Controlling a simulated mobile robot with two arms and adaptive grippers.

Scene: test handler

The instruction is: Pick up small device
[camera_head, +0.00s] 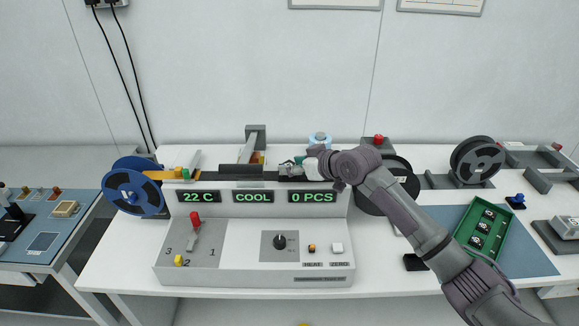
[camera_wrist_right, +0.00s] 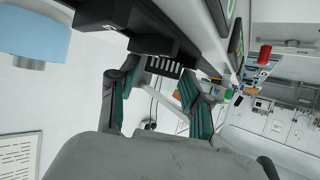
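My right gripper (camera_head: 290,167) is at the back of the test machine (camera_head: 252,253), over the dark track behind the displays. In the right wrist view the two green-padded fingers of the gripper (camera_wrist_right: 160,80) stand apart. A dark toothed part (camera_wrist_right: 163,66) shows between the fingertips; I cannot tell whether it belongs to the machine. No small device is clearly visible between the fingers. Several small black devices lie in the green tray (camera_head: 462,238) at the right of the table, partly behind my right arm. My left gripper is out of view.
A blue reel (camera_head: 135,193) stands left of the machine, and dark reels (camera_head: 478,160) stand right. A red-knobbed lever (camera_head: 194,225) rises from the front panel. The displays read 22 C, COOL and 0 PCS. A light blue cylinder (camera_head: 320,138) is just behind my right gripper.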

